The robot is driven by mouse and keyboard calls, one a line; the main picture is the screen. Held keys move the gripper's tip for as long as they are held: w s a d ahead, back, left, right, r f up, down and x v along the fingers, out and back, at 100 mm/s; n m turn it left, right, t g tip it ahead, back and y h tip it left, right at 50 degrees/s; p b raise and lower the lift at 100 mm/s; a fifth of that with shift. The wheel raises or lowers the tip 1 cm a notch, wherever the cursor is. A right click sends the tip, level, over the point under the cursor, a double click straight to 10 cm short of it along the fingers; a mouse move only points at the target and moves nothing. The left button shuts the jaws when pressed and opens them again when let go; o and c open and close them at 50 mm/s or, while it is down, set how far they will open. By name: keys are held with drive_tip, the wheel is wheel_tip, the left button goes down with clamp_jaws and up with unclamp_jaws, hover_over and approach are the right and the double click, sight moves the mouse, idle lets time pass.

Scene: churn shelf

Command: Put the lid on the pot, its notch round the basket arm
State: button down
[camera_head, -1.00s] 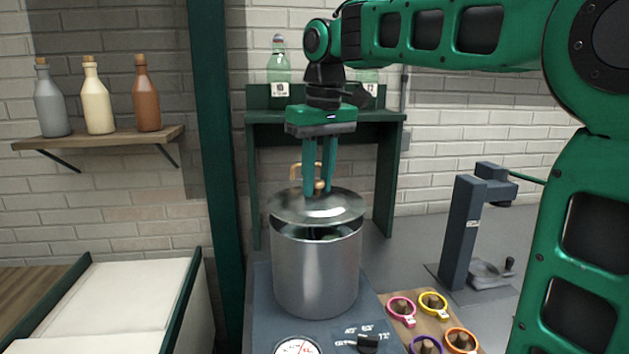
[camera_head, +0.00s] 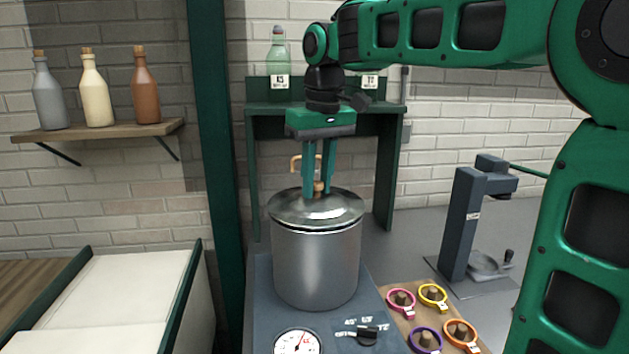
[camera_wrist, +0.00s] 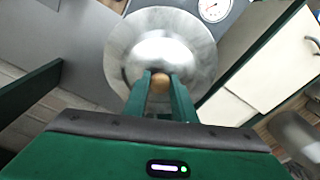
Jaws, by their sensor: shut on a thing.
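The steel pot (camera_head: 315,268) stands upright on the dark hob unit. The round metal lid (camera_head: 290,208) lies over the pot's mouth, almost level, with a thin dark gap showing under its front edge. My gripper (camera_head: 319,188) is above the pot, pointing down, shut on the lid's wooden knob (camera_head: 319,187). The wrist view shows the lid (camera_wrist: 165,45) and the knob (camera_wrist: 160,82) between my fingers. The tan basket arm (camera_head: 296,163) rises behind the lid at the pot's back left. The lid's notch is hidden, so I cannot tell whether it goes round the arm.
A dial (camera_head: 298,342) and a black control knob (camera_head: 367,335) sit in front of the pot. Several coloured rings on pegs (camera_head: 425,318) stand at the right. A green post (camera_head: 217,170) rises at the left. A green shelf (camera_head: 330,114) with bottles stands behind.

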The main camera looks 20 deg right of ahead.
drive_tip(key=shift+f, duration=0.25)
idle(0.3)
drive_tip(key=c, duration=1.4)
unclamp_jaws()
drive_tip(key=shift+s, duration=0.1)
